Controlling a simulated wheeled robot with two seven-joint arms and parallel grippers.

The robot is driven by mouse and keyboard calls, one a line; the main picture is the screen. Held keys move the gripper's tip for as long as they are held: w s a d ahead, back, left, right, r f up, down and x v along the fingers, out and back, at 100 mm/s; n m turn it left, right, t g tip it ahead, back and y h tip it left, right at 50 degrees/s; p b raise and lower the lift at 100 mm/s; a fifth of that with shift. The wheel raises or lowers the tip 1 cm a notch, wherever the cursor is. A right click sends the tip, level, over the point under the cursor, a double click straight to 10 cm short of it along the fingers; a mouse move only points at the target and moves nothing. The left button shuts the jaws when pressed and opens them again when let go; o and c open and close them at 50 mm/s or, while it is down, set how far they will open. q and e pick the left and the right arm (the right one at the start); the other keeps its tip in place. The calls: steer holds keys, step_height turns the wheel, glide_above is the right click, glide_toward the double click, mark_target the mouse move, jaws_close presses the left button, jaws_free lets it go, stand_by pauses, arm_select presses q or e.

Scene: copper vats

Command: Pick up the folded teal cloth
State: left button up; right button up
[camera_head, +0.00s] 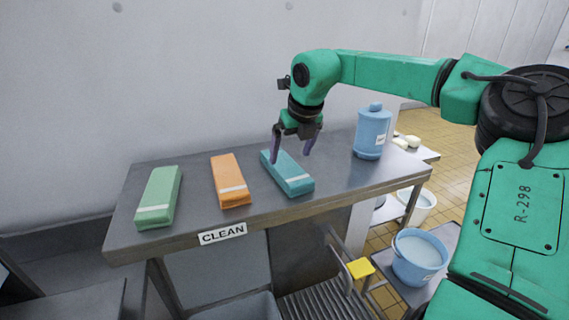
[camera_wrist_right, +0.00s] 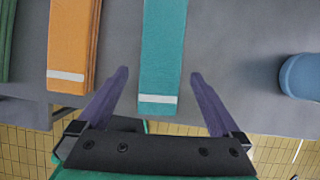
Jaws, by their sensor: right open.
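The folded teal cloth (camera_head: 290,177) lies flat on the metal table, with a pale stripe near its front end. It also shows in the right wrist view (camera_wrist_right: 163,50), running up between and beyond the fingers. My right gripper (camera_head: 293,150) is open above the cloth, pointing down. In the right wrist view its two purple fingers (camera_wrist_right: 158,82) sit on either side of the cloth's striped end, apart from it, with nothing held. My left gripper is not in either view.
On the metal table (camera_head: 330,185), an orange cloth (camera_head: 229,178) and a green cloth (camera_head: 160,195) lie to the left. A blue lidded canister (camera_head: 371,133) stands to the right. A "CLEAN" label (camera_head: 223,233) marks the front edge. A blue bucket (camera_head: 418,262) stands lower right.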

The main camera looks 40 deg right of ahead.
steer(key=p+x, duration=0.1)
steer(key=x, duration=0.1)
steer(key=p+x, duration=0.1)
steer(key=x, duration=0.1)
steer(key=p+x, duration=0.1)
steer(key=x, duration=0.1)
steer(key=shift+w+d, duration=0.25)
steer(key=shift+w, duration=0.1)
steer(key=shift+f, duration=0.2)
steer(key=shift+a, duration=0.15)
steer(key=shift+c, duration=0.6)
steer(key=c, duration=1.2)
steer(key=shift+w+r, duration=0.1)
steer(key=shift+r, duration=0.4)
step_height(320, 180, up, 10)
steer(key=b, duration=0.3)
step_height(320, 180, up, 9)
glide_above(286, 166)
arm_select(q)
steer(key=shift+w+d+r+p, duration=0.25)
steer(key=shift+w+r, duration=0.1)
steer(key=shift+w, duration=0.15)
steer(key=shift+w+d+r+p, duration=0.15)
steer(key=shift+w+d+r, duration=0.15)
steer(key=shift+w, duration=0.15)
